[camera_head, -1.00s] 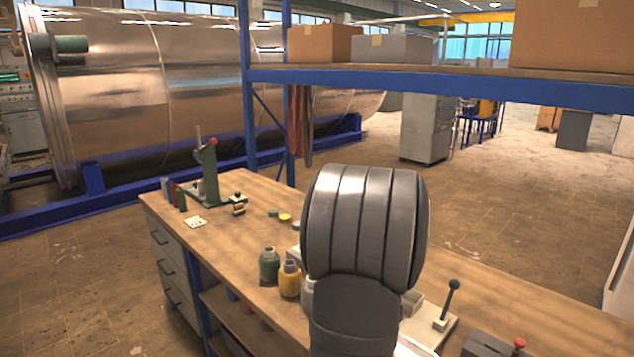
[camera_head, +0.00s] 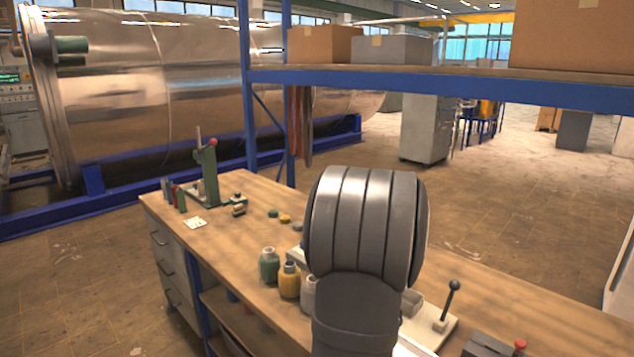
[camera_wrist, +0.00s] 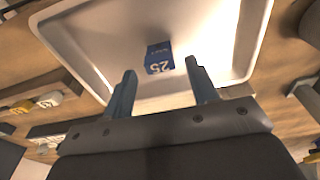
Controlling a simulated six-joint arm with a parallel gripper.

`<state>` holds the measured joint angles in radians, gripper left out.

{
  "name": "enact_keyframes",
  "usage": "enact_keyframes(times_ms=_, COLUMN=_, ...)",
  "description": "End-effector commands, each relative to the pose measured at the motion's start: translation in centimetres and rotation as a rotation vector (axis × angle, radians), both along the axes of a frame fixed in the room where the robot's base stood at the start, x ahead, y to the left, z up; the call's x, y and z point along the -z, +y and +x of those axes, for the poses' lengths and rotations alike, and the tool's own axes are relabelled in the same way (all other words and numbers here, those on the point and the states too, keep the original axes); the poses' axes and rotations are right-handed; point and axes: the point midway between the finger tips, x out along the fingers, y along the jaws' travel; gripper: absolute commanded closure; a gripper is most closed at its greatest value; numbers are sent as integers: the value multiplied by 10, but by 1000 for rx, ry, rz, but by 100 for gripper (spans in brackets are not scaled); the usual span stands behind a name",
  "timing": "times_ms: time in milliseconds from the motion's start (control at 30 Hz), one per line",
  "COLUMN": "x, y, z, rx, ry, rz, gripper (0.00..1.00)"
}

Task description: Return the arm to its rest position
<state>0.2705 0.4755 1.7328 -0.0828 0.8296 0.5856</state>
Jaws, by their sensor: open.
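My gripper (camera_wrist: 163,92) shows in the wrist view with its two fingers apart and nothing between them touching. Beyond the fingertips lies a white tray (camera_wrist: 95,40) with a raised rim. A small blue block (camera_wrist: 158,58) with the number 25 on it lies in the tray, apart from the fingers. In the head view my own arm's large grey link covers the middle of the workbench (camera_head: 490,285), and hides my gripper and most of the tray.
A green bottle (camera_head: 269,266) and a yellow bottle (camera_head: 289,281) stand just left of my arm. A lever fixture (camera_head: 446,305) stands to the right. A green press (camera_head: 208,172) stands at the far left end. A blue shelf beam (camera_head: 430,84) with boxes crosses above the bench.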

Motion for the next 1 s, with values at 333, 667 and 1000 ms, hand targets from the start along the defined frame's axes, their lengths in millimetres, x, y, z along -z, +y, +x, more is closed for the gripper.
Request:
enact_keyframes(times_ms=333, x=-32, y=-7, z=-4, rx=5, ry=-3, rz=-1, gripper=47)
enact_keyframes(times_ms=667, x=-66, y=-46, z=-47, rx=6, ry=-2, rz=-1, gripper=47)
enact_keyframes(times_ms=1000, x=-96, y=-87, z=-84, rx=4, ry=0, rz=0, gripper=47)
